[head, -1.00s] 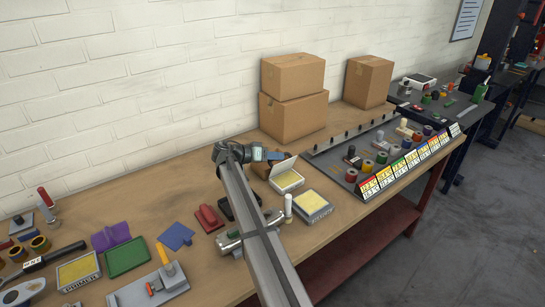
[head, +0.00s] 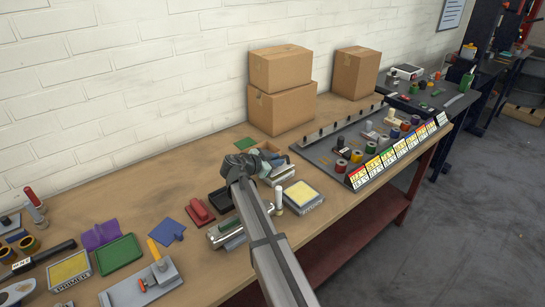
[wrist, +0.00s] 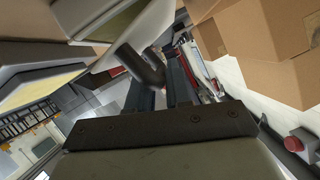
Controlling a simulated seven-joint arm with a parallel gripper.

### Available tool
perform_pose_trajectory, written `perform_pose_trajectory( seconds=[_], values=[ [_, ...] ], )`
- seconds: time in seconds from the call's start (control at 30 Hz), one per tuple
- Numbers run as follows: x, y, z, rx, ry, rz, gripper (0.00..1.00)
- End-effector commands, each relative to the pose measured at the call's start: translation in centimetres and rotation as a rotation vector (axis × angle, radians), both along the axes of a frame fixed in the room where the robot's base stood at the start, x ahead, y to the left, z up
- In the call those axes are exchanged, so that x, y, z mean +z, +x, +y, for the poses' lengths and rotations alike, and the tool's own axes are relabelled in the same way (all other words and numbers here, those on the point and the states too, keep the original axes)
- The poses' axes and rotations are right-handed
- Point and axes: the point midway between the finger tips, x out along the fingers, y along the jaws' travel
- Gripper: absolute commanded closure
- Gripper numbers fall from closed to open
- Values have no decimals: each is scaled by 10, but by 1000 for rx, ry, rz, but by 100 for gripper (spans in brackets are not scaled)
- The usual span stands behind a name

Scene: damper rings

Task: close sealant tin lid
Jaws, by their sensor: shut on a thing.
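The sealant tin (head: 286,173) stands beside my gripper in the head view, mostly hidden by it. No yellow fill shows there, and the lid's exact angle is hard to read. My gripper (head: 268,163) is low over the tin's left side. In the wrist view my gripper (wrist: 163,82) is shut on a dark grey rounded piece (wrist: 146,66), which seems to belong to the lid. Pale grey panels with an olive face show close above it, cut off by the frame. A second tin (head: 303,196) with yellow fill stands open in front.
A white-capped cylinder (head: 278,198) and a metal cylinder (head: 227,233) stand or lie near my arm. Cardboard boxes (head: 282,95) stand behind. A grey rack of spools (head: 350,158) is to the right. A red block (head: 200,211) lies to the left.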

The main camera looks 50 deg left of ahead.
Motion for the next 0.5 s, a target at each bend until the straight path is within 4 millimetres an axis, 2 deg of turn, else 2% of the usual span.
perform_pose_trajectory(
  seconds=[0.2, 0.5],
  values=[
    [-8, -1, -10, 0, 145, 1, 100],
    [-14, 0, -13, 0, 146, 1, 100]
  ],
)
